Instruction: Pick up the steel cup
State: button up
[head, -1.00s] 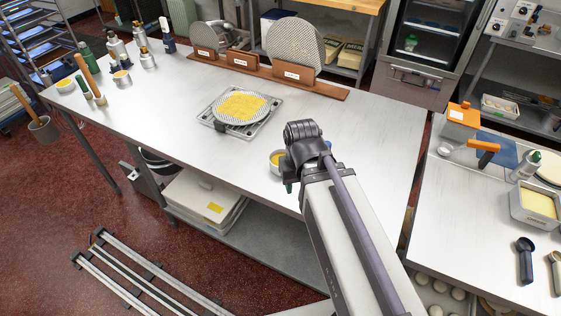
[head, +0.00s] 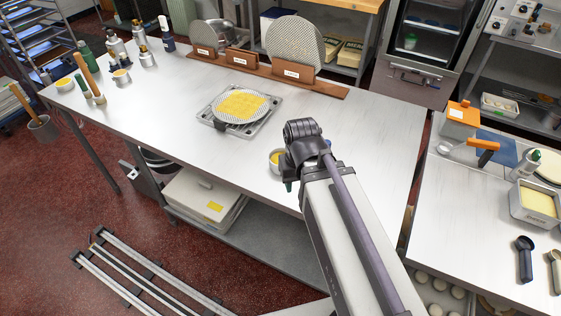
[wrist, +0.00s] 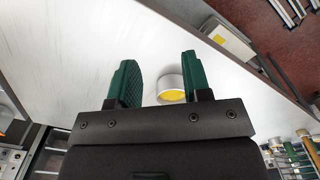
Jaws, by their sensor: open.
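A small steel cup (head: 274,157) with yellow contents stands on the worktable, partly hidden behind my wrist in the head view. In the wrist view the cup (wrist: 170,82) shows between the two green fingers, nearer the right one, its lower edge cut off by the gripper body. My gripper (wrist: 158,60) is open and empty, its fingers wide apart. In the head view only a bit of green finger shows below my wrist. I cannot tell whether a finger touches the cup.
A round perforated disc with yellow bits (head: 241,106) lies on a square plate to the cup's left. A wooden rack (head: 240,65) holds discs at the back. The table around the cup is clear.

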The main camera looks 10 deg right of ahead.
jog(key=shift+o, duration=0.5)
jog(key=o, duration=1)
jog(key=shift+c, duration=0.2)
